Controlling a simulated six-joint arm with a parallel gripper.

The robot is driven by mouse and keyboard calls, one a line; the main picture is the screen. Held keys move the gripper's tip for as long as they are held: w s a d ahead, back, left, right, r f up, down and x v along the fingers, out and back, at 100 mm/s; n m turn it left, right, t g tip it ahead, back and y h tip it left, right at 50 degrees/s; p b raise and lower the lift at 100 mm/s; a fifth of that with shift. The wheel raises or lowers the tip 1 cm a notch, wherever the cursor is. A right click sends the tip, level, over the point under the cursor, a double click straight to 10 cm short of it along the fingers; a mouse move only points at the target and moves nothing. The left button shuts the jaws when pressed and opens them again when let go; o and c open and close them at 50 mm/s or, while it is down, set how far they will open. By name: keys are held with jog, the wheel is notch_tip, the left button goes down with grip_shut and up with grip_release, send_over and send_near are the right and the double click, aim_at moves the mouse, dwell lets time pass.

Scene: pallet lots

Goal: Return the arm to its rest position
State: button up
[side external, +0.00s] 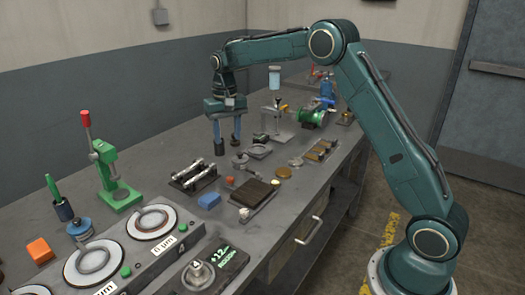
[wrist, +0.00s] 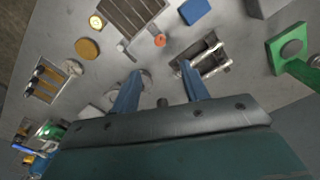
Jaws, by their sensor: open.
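My gripper (side external: 228,145) hangs from the outstretched arm over the middle of the workbench (side external: 160,143), fingers pointing down. In the wrist view its two blue fingers (wrist: 161,73) are apart, with nothing between them. In the side view it is behind a dark holder with metal rods (side external: 193,178) and left of a grey ring-shaped fixture (side external: 241,160). The holder also shows in the wrist view (wrist: 207,58), near the right finger. I cannot tell the exact height of the fingertips above the bench.
A green press (side external: 117,190) with a red knob stands at left. A blue block (side external: 209,200) and a dark brown slab (side external: 252,190) lie toward the front. A metal stand (side external: 277,125) and a green machine (side external: 313,117) stand behind right. Dial units (side external: 152,222) fill the near end.

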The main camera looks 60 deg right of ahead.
jog(key=s+a+r+n+t, duration=0.1)
jog(key=s+a+r, duration=0.2)
jog(key=s+r, duration=0.45)
jog(key=s+a+r+n+t, duration=0.25)
jog(key=s+r, duration=0.25)
jog(key=s, duration=0.6)
jog(key=s+a+f+n+t, duration=0.1)
jog(key=s, duration=0.8)
jog(key=s+a+f+n+t, duration=0.1)
jog(key=s+a+f, duration=0.1)
jog(key=s, duration=0.7)
jog(key=shift+s+a+f, duration=0.15)
jog(key=shift+s+f, duration=0.15)
jog(key=shift+s, duration=0.05)
